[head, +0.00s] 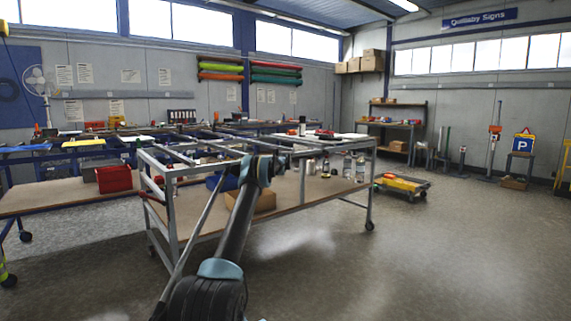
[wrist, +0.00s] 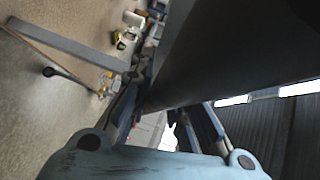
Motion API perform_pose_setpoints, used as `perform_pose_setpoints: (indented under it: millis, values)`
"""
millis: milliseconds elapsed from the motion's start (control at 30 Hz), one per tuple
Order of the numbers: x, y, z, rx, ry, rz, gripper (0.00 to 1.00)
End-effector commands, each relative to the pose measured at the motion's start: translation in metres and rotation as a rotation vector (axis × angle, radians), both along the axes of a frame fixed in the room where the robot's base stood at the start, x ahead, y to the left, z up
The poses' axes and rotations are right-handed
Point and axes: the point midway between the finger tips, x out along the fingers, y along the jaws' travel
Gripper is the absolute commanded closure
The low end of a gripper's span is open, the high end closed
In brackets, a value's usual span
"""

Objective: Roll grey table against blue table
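The grey table (head: 372,165) is an open metal frame on castors, with a brown lower shelf, in the middle of the head view. A table with blue rails and legs, likely the blue table (head: 70,156), stands to its left and behind; the gap between them is hard to judge. My gripper (head: 276,164) is in front of the grey table's near side, by its top rails in the picture; contact cannot be told. In the wrist view, my gripper's fingers (wrist: 160,105) are partly hidden by a large dark shape, so their opening is unclear.
A red bin (head: 114,179) sits on the left brown shelf. Bottles (head: 354,167), cans and a cardboard box (head: 262,199) stand on the grey table's shelf. A low yellow trolley (head: 402,185) is to the right. Floor at the front right is clear.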

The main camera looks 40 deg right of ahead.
Motion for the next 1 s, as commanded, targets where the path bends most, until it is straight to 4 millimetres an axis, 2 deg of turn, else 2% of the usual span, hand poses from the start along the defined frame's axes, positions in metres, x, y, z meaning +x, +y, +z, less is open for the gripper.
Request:
perform_pose_setpoints:
  millis: [33, 100, 567, 1000]
  values:
    - [-0.002, -0.002, 0.003, -0.004, -0.002, -0.003, 0.74]
    - [-0.001, -0.002, 0.003, -0.004, -0.002, -0.002, 0.62]
    - [0.0, 0.004, 0.001, 0.0, 0.0, 0.002, 0.62]
    - [-0.029, 0.027, 0.006, 0.001, -0.001, -0.001, 0.62]
